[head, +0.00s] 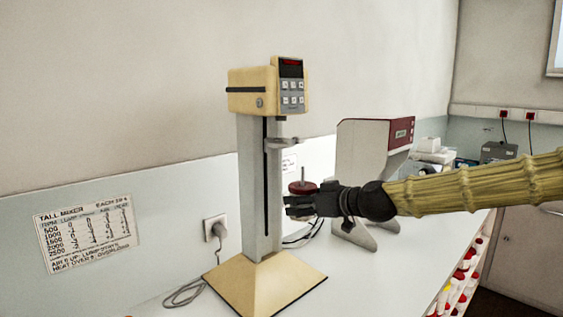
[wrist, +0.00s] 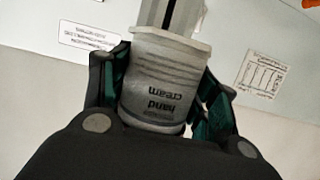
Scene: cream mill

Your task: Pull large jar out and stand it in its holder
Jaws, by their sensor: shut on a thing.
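My gripper (head: 293,205) reaches in from the right and is shut on a large jar. In the wrist view the jar (wrist: 155,85) is translucent grey-white, reads "hand cream" upside down, and sits between the two green-padded fingers (wrist: 163,95). In the head view a red lid with a thin upright rod (head: 302,187) shows just above the fingers, which hide most of the jar. The tall cream mixer (head: 254,185) stands just left, with a grey ring holder (head: 283,143) on its column. The ring is above and slightly left of the jar, apart from it.
The mixer's pyramid base (head: 264,283) stands on the white bench. A red and white machine (head: 375,150) is behind my gripper. A wall socket with a cable (head: 215,228) is left of the mixer. Shelves of red-capped jars (head: 460,280) are at the lower right.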

